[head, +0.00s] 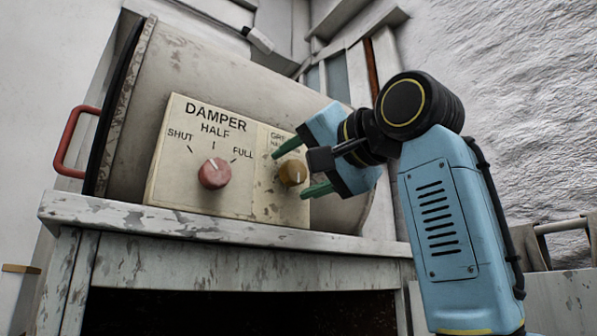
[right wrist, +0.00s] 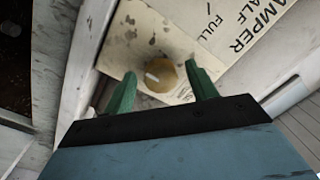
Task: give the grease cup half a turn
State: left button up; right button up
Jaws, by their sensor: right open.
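The grease cup is a round brass-yellow knob (head: 293,173) on the right-hand part of a cream panel. A pale line marks its face. My right gripper (head: 290,170) is open, with one green finger above the knob and one below it in the head view. In the right wrist view the knob (right wrist: 164,76) shows between the two green fingertips (right wrist: 161,88), with gaps on both sides. The lettering above the knob is partly hidden by my gripper. I cannot tell whether the fingertips reach past its face. My left gripper is not in view.
Left of the knob is a red damper dial (head: 214,173) marked SHUT, HALF and FULL on the panel (head: 170,195). The panel is on a large drum (head: 190,65) standing on a worn white bench (head: 130,217). A red handle (head: 72,142) sticks out at the left.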

jog(key=b+v, duration=0.4)
jog(key=v, duration=0.9)
